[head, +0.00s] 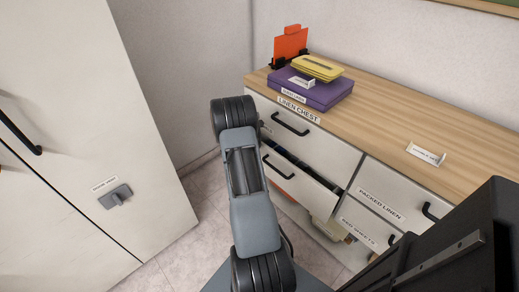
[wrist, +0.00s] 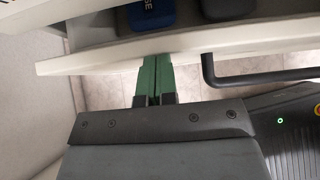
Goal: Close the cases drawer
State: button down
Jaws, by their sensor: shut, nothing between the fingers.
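A pulled-out white drawer (head: 305,176) with a black bar handle (head: 278,167) is on the left side of the linen chest (head: 310,133) in the head view. No legible label confirms it as the cases drawer. In the wrist view a drawer front (wrist: 100,55) crosses the top, with its black handle (wrist: 262,76) to the right. Dark blue items (wrist: 152,14) lie inside this open drawer. My gripper (wrist: 156,58) has its green fingers shut together, empty, at the drawer's front edge, left of the handle. I cannot tell whether they touch. My arm hides the gripper in the head view.
A drawer labelled packed linen (head: 395,195) is to the right. A white cabinet (head: 80,150) stands left, with bare floor (head: 170,262) between.

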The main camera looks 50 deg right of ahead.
jog(key=shift+d, duration=0.3)
